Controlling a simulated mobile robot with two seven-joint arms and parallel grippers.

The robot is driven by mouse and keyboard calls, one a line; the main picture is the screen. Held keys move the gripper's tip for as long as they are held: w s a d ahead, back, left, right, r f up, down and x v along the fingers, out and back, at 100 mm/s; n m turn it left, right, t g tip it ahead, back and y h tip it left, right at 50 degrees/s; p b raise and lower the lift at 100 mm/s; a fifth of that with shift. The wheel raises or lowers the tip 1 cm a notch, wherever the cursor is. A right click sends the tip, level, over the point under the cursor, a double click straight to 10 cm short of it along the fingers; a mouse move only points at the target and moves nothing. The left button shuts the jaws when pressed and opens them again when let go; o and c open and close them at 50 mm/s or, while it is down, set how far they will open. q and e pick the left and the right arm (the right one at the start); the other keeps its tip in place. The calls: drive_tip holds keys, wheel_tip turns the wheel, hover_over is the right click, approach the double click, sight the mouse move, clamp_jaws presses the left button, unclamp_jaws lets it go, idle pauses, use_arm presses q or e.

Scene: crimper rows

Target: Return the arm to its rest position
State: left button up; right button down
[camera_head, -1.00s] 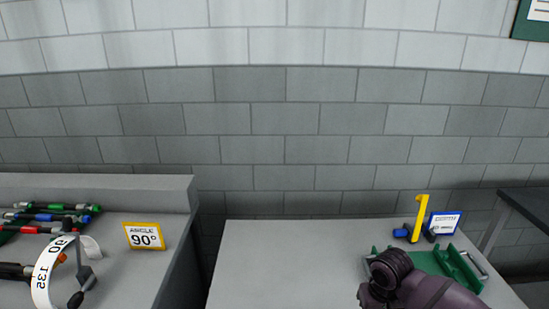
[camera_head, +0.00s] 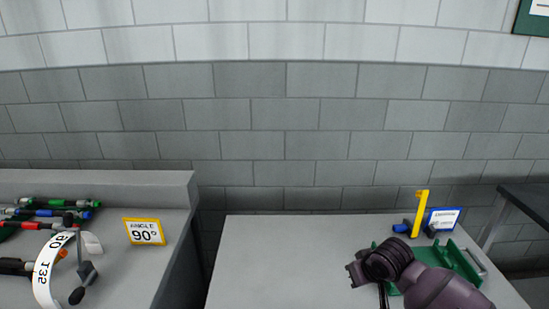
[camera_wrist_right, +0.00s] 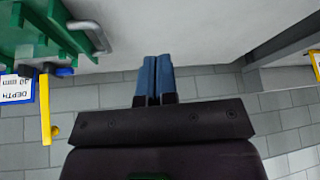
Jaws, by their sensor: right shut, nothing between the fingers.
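My right arm (camera_head: 425,280) reaches in from the bottom right in the head view, in front of the green fixture (camera_head: 460,258), hiding part of it. The fingers of my right gripper cannot be made out there. In the right wrist view my right gripper (camera_wrist_right: 153,78) shows two blue fingertips pressed together with nothing between them. It is apart from the green fixture (camera_wrist_right: 40,25), which stands at upper left there. My left gripper is not in view.
A yellow upright (camera_head: 420,213) and a blue-framed depth sign (camera_head: 443,220) stand behind the fixture. The right table (camera_head: 280,265) is clear on its left. The left table holds a 90° angle sign (camera_head: 144,232), a white angle dial (camera_head: 45,275) and several coloured-handled tools (camera_head: 55,204).

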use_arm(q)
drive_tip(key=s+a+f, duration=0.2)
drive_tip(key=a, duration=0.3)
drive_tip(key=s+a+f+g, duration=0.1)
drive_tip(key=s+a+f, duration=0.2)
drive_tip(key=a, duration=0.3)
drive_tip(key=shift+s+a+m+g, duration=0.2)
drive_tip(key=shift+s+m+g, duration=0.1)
use_arm(e)
drive_tip(key=s+d+f+t, duration=0.2)
drive_tip(key=s+f, duration=0.1)
drive_tip(key=s, duration=0.5)
drive_tip(key=s+d+f+m+t+h, duration=0.1)
drive_tip(key=s+f, duration=0.3)
drive_tip(key=s, duration=0.5)
drive_tip(key=s+d+f+m+t+h, duration=0.1)
drive_tip(key=s+d+f+t, duration=0.2)
drive_tip(key=s, duration=0.5)
drive_tip(key=shift+s+d+f, duration=0.15)
drive_tip(key=shift+d+f, duration=0.05)
